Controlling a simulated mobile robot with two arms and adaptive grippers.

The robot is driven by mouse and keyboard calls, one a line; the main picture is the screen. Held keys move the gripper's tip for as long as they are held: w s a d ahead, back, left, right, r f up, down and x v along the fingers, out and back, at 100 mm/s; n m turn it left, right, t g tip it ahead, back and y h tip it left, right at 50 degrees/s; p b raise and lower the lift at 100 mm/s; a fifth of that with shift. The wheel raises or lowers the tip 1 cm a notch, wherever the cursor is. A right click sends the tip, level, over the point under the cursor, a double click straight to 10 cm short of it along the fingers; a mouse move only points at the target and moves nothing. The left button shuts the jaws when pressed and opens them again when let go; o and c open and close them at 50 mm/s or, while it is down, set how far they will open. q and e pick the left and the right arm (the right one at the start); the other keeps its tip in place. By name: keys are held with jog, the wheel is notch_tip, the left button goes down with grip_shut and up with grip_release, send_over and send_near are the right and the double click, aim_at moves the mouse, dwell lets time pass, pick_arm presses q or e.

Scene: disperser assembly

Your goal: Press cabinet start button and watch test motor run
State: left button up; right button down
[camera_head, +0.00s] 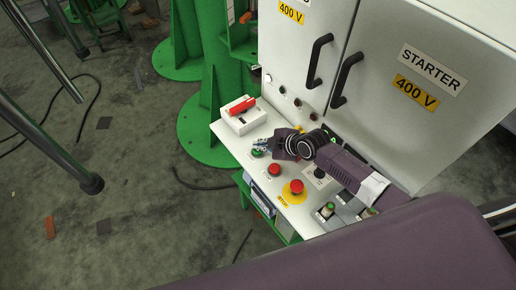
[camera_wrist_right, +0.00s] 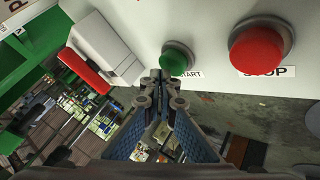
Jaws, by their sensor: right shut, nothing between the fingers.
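The starter cabinet (camera_head: 375,75) has a sloping control panel (camera_head: 228,131) along its front. A green start button (camera_head: 257,153) sits near the panel's left end; in the right wrist view the green button (camera_wrist_right: 176,57) has a START label. A red stop button (camera_head: 274,170) is beside it, and it shows large in the right wrist view (camera_wrist_right: 256,50). My right gripper (camera_head: 260,144) is shut and empty, its fingertips (camera_wrist_right: 155,79) close beside the green button. I cannot tell whether they touch it. My left gripper and a test motor are not in view.
A white box with a red handle (camera_head: 243,104) stands on the panel left of my gripper. A red mushroom button on a yellow disc (camera_head: 295,188) and more buttons lie to the right. Black door handles (camera_head: 318,60) stick out above. Green columns (camera_head: 205,110) stand left.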

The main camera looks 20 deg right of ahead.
jog(key=shift+s+f+b, duration=0.1)
jog(key=shift+f+b, duration=0.65)
jog(key=shift+f, duration=0.2)
dwell(0.5)
dwell(0.3)
jog(key=shift+r+p, duration=1.1)
jog(key=shift+r, duration=0.25)
notch_tip(320, 180, up, 5)
jog(key=p, duration=0.4)
jog(key=shift+r, duration=0.1)
